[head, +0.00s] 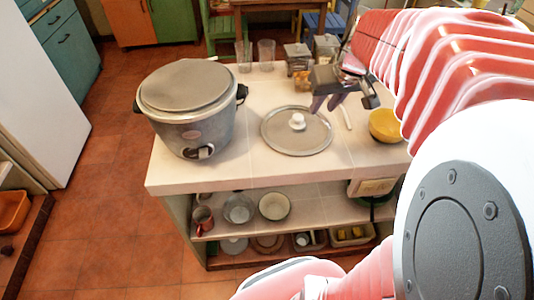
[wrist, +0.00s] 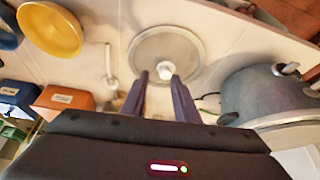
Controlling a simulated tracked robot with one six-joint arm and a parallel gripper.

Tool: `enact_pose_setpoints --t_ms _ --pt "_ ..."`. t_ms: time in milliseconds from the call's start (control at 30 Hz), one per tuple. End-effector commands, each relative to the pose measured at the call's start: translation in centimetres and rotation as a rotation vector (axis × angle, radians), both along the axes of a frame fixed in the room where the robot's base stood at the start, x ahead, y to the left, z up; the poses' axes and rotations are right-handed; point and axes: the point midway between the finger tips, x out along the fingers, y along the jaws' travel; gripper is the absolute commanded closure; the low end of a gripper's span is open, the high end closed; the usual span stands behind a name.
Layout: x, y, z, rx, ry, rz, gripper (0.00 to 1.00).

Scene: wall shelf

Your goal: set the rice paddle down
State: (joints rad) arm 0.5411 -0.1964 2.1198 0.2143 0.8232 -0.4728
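The white rice paddle (head: 347,118) lies on the pale counter, between the round pot lid and the yellow bowl. In the wrist view the paddle (wrist: 108,66) shows to the left of my fingers, apart from them. My gripper (head: 326,104) is above the counter near the lid's right edge. In the wrist view the two dark fingers of my gripper (wrist: 160,76) stand apart with nothing between them. Part of the paddle's near end in the wrist view is hard to make out.
The grey lid (head: 283,139) with a white knob lies flat beside the big cooker (head: 183,100). The yellow bowl (head: 385,125) stands right of the paddle. Glasses (head: 266,52) and jars (head: 298,57) line the back edge. Bare counter (head: 255,168) shows in front.

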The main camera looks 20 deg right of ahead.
Motion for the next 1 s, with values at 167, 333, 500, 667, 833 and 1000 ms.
enact_pose_setpoints --t_ms 167,333,500,667,833,1000 --pt "-2.1 6.4 1.0 -0.006 -0.009 0.053 0.72" --pt "-4.8 11.4 1.2 -0.012 -0.018 0.094 0.72" --pt "-7.8 15.5 1.0 -0.015 -0.033 0.132 0.72" --pt "-10.8 18.3 0.3 -0.016 -0.046 0.166 0.72" --pt "-12.5 19.7 -0.3 -0.015 -0.057 0.181 0.72" --pt "-12.8 19.9 -0.4 -0.014 -0.056 0.181 0.72"
